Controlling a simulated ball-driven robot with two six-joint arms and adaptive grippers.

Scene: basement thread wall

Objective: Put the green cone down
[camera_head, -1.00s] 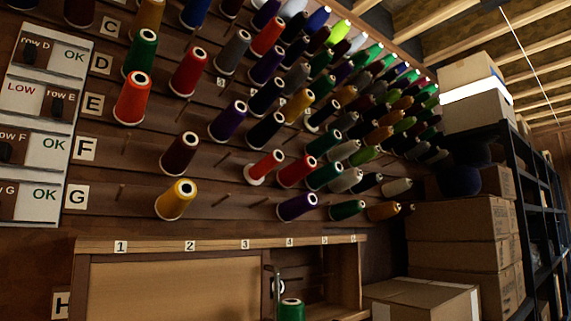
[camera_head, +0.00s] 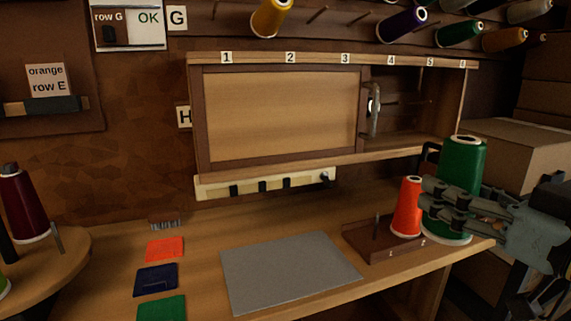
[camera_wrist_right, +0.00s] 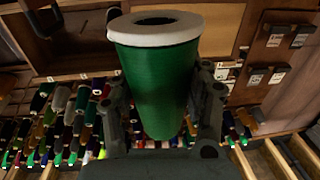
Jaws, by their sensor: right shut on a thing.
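The green cone (camera_head: 463,160) is a large thread cone with a pale base, upright at the right end of the workbench in the head view. My right gripper (camera_head: 440,206) comes in from the right, its fingers closed around the cone's middle. The wrist view shows the green cone (camera_wrist_right: 160,85) between the fingers, its wide pale end with a dark hole towards the camera. Its base appears over the bench's right end, just right of the orange cone; I cannot tell whether it touches the bench. My left gripper is not in view.
An orange cone (camera_head: 407,208) stands on a small brown peg tray (camera_head: 372,244); the tray's left peg is empty. A grey mat (camera_head: 288,272) lies mid-bench, with orange, navy and green patches left. A cabinet (camera_head: 280,115) with a sliding panel hangs above. Cardboard boxes (camera_head: 520,148) stand right.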

